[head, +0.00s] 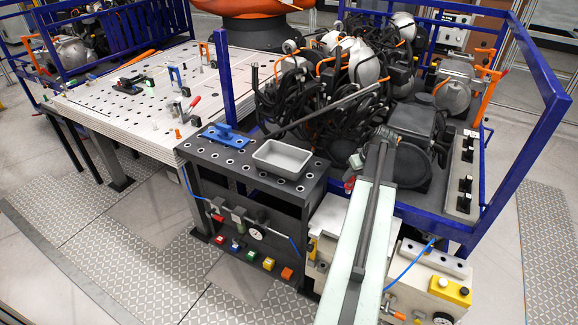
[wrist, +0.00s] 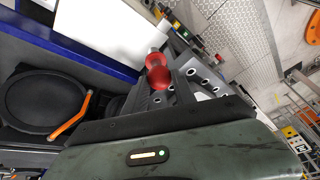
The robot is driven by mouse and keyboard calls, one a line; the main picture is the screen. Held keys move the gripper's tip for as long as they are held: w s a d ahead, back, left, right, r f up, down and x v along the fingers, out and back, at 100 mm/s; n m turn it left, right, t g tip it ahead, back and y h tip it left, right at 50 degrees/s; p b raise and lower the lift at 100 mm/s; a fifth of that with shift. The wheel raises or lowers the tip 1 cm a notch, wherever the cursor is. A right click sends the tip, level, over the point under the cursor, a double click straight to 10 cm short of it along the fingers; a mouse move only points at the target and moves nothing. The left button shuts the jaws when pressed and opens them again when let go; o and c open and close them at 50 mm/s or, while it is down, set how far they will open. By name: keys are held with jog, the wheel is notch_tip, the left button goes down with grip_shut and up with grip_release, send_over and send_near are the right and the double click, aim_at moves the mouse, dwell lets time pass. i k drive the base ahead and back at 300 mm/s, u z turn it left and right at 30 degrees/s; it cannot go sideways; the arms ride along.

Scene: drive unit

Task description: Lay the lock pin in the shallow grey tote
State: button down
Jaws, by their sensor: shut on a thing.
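The lock pin (wrist: 157,72) has a red handle and a silver end in the wrist view. My gripper (wrist: 157,90) is shut on it, with dark fingers partly hidden behind the gripper body. In the head view, my arm reaches up from the bottom, right of the bench. A small red part shows beside the arm's far end and looks like the pin handle. The shallow grey tote (head: 282,159) sits on the dark bench top, left of my arm. Its visible inside looks empty. The pin is to the right of the tote and apart from it.
The dark bench (head: 250,170) has a row of holes and a blue fixture (head: 224,136) left of the tote. A blue-framed crate (head: 535,140) of cables and machine parts lies behind and right. A white perforated table (head: 140,95) stands at left.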

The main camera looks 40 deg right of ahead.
aim_at(283, 165)
jog(key=u, duration=0.35)
jog(key=i, duration=2)
jog(key=z, duration=0.9)
